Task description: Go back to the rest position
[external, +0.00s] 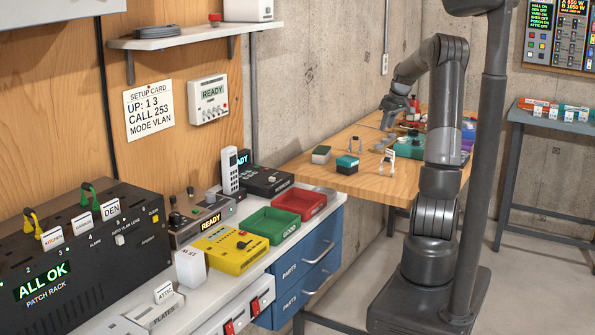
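My gripper (388,121) is over the far part of the wooden table (330,162). My arm rises from its base, bends over at the top and points down to the left. The fingers are small and dark, so I cannot tell if they are open or hold anything. Several small items lie on the table below and around it, including a teal-topped block (347,163) and a green-topped block (321,154). My arm hides part of the table's right side.
A white counter on blue drawers (305,270) stands left of my base, with a green tray (268,224), a red tray (299,203) and a yellow box (231,248). The patch rack (85,255) is at front left. A blue-grey bench (550,122) stands at right. Floor at lower right is clear.

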